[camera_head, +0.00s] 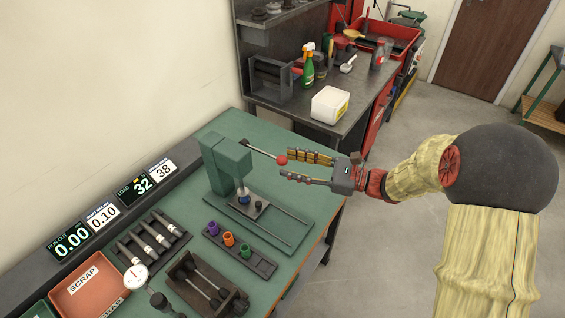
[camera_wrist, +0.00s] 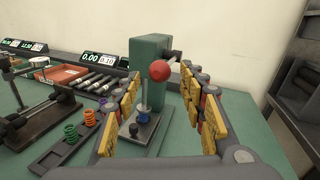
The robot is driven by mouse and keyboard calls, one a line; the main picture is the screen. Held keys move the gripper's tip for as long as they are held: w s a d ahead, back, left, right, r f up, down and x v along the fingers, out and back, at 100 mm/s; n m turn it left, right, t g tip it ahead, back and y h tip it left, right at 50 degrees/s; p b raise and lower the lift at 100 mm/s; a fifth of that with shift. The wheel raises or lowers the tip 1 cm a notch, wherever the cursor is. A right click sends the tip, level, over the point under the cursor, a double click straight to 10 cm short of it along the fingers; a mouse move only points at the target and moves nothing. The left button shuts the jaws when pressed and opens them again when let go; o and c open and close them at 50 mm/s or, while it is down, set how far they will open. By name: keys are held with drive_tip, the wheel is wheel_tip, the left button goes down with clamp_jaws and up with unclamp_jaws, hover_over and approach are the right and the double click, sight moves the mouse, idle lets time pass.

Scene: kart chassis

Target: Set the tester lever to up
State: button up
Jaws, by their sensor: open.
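The green tester (camera_head: 228,165) stands on the green bench. Its lever, a thin rod (camera_head: 262,151) with a red ball (camera_head: 282,160) at the end, sticks out to the right from the tester's top. The rod slopes down towards the ball in the picture. My gripper (camera_head: 287,165) is open, with its fingertips close to the ball. In the wrist view the red ball (camera_wrist: 160,70) shows between the two fingers (camera_wrist: 160,82), near the tips, in front of the green column (camera_wrist: 149,55). I cannot tell whether a finger touches it.
A rack with purple, orange and green springs (camera_head: 229,239) lies in front of the tester. Left are a rack of rods (camera_head: 150,239), displays (camera_head: 135,187) and a red scrap tray (camera_head: 85,287). A dark bench (camera_head: 345,128) with a white container (camera_head: 329,105) stands behind.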

sight(281, 162)
drive_tip(key=shift+b+x, duration=0.35)
drive_tip(key=shift+x, duration=1.4)
drive_tip(key=shift+c, duration=0.4)
clamp_jaws()
